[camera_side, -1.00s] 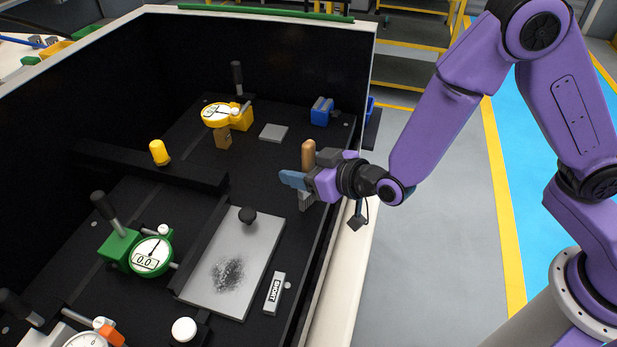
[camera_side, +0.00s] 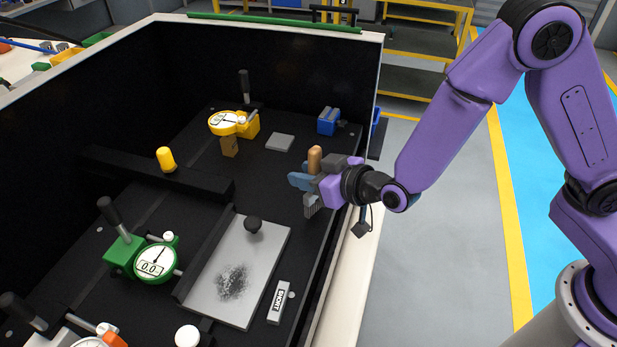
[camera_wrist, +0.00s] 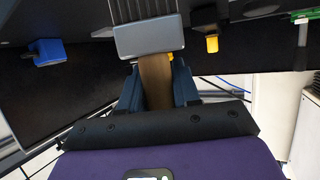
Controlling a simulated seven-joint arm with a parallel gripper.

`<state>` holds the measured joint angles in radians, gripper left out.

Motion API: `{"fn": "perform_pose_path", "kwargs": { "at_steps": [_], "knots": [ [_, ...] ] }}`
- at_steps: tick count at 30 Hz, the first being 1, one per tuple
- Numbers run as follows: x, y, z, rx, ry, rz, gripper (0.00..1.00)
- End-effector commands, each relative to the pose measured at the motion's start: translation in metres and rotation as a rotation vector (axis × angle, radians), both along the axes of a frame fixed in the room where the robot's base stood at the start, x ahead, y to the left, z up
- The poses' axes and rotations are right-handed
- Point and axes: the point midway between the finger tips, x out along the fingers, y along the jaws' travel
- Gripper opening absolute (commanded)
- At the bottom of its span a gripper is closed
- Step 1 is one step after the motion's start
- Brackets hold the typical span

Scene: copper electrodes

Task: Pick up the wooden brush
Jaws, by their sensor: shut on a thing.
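The wooden brush (camera_side: 315,158) has a tan wooden handle standing upright and grey bristles at its lower end. My gripper (camera_side: 303,181) is shut on the brush, with its blue fingers around the handle in the side view. In the wrist view, the brown handle of the brush (camera_wrist: 154,80) runs between the two blue fingers of my gripper (camera_wrist: 157,85), and a grey block-like head covers its far end. I cannot tell for sure whether the bristles touch the dark floor.
A grey plate (camera_side: 262,262) with a black knob and dark powder lies in front of my gripper. A white SHORT block (camera_side: 279,302) lies beside it. A blue block (camera_side: 328,121) and a yellow gauge (camera_side: 226,122) stand behind. The box's white rim (camera_side: 352,270) is close on the right.

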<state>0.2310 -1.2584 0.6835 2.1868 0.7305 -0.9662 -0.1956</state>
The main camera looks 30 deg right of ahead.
Motion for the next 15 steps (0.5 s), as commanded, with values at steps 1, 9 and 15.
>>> {"fn": "perform_pose_path", "kwargs": {
  "at_steps": [1,9,15],
  "knots": [
    [0.000,0.000,0.005,0.002,-0.001,-0.001,0.00],
    [-0.012,-0.007,0.041,0.005,-0.003,0.002,0.00],
    [-0.033,-0.020,0.071,0.007,-0.004,0.003,0.00]
  ]
}}
